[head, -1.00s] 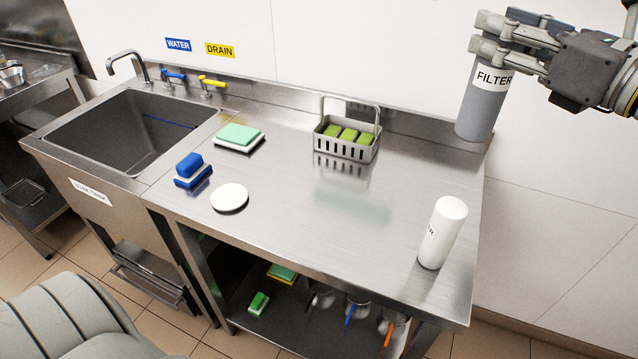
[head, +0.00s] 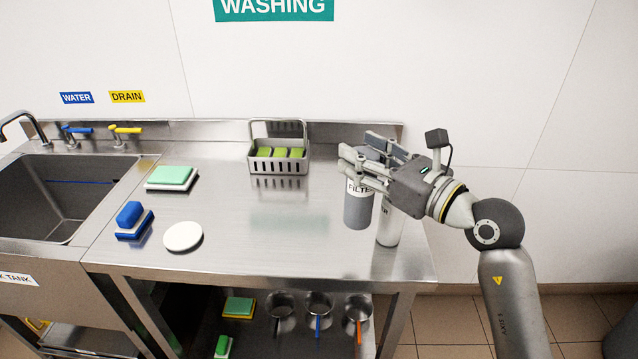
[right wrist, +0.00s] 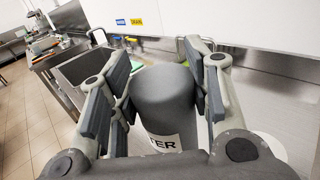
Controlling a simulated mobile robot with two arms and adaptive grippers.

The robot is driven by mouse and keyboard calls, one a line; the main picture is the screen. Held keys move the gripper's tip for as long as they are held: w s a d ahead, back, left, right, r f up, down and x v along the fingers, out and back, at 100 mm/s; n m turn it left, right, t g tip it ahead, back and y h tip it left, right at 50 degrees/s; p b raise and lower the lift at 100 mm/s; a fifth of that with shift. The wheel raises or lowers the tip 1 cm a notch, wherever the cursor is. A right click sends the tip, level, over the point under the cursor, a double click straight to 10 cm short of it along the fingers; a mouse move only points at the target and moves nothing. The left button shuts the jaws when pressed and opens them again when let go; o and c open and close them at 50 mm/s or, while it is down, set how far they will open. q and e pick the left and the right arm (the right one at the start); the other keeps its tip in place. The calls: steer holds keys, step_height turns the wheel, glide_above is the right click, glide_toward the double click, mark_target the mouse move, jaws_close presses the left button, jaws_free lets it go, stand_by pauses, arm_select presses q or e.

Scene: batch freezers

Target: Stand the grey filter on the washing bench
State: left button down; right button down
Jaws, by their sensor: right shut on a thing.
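The grey filter (head: 358,208) is an upright cylinder with a white label, at the right part of the washing bench (head: 290,240). My right gripper (head: 362,160) is shut on its upper part. In the right wrist view, the filter (right wrist: 165,95) stands between the two fingers (right wrist: 163,92). I cannot tell whether its base touches the bench top. A white cylinder (head: 389,228) stands just to its right, partly hidden behind my gripper. My left gripper is not in view.
A grey basket with green sponges (head: 278,165) stands at the back. A white disc (head: 183,236), a blue brush (head: 130,216) and a green pad (head: 171,177) lie on the left. The sink (head: 65,195) is farther left. The bench middle is clear.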

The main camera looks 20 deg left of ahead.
steer(key=w+a+f, duration=0.2)
steer(key=a+f, duration=0.4)
steer(key=f, duration=0.3)
steer(key=shift+w+a+f, duration=0.25)
steer(key=shift+a+f, duration=0.15)
steer(key=shift+f, duration=0.1)
steer(key=c, duration=0.8)
jaws_free()
steer(key=shift+f, duration=0.1)
steer(key=shift+o, duration=0.2)
